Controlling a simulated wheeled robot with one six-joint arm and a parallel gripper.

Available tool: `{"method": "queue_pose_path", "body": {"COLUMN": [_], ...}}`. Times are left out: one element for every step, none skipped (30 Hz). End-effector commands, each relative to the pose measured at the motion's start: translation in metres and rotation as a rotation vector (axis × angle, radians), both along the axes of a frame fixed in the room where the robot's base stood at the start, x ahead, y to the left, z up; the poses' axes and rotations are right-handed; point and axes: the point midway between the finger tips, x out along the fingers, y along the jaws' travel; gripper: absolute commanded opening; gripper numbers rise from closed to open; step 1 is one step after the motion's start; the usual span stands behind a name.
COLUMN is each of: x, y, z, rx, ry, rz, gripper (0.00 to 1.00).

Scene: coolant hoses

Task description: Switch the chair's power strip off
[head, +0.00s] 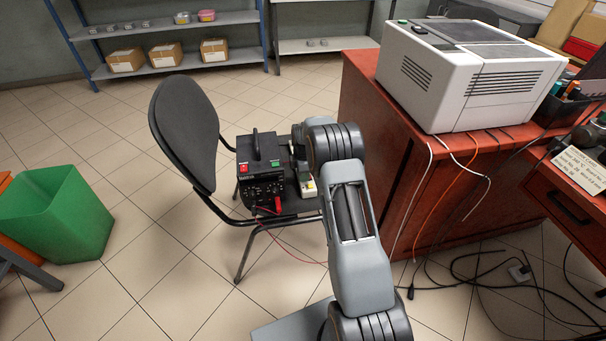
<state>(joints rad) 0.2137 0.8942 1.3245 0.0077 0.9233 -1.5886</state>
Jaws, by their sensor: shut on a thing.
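The chair (188,125) is dark grey and stands left of the red cabinet. A small white block with a yellow patch, which looks like the power strip (308,188), lies on the right part of its seat. My gripper (302,168) is at the far end of this block, mostly hidden behind my own wrist. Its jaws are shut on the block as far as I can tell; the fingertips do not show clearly. The strip's switch cannot be made out.
A black instrument box (262,172) with a handle, red and green switches and a red lead stands on the seat, close left of my gripper. A red cabinet (365,115) bearing a white machine (455,85) is at right. Cables (470,285) lie on the floor. A green bin (55,215) stands left.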

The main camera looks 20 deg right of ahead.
Motion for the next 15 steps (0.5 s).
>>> {"method": "queue_pose_path", "body": {"x": [-0.0005, -0.0009, -0.0011, -0.0012, -0.0014, -0.0015, -0.0016, -0.0018, -0.002, -0.0018, -0.0017, -0.0015, -0.0015, -0.0015, -0.0014], "y": [-0.0012, -0.0022, -0.0029, -0.0035, -0.0043, -0.005, -0.0053, -0.0058, -0.0063, -0.0064, -0.0065, -0.0063, -0.0063, -0.0063, -0.0063], "z": [0.0009, 0.0014, 0.0019, 0.002, 0.0017, 0.0008, 0.0002, -0.0002, -0.0001, 0.0002, 0.0004, 0.0009, 0.0011, 0.0013, 0.0015], "rx": [0.018, 0.036, 0.065, 0.089, 0.111, 0.143, 0.163, 0.182, 0.206, 0.219, 0.23, 0.241, 0.246, 0.249, 0.25], "ry": [-0.002, -0.004, -0.01, -0.014, -0.02, -0.026, -0.03, -0.034, -0.038, -0.041, -0.045, -0.048, -0.05, -0.051, -0.051], "rz": [-0.004, -0.004, -0.005, -0.005, -0.006, -0.006, -0.006, -0.005, -0.004, -0.005, -0.003, -0.003, -0.002, -0.001, 0.0], "gripper": [0.0, 0.0, 0.0, 0.0, 0.0, 0.0, 0.0, 0.0, 0.0, 0.0, 0.0, 0.0, 0.0, 0.0, 0.0]}}
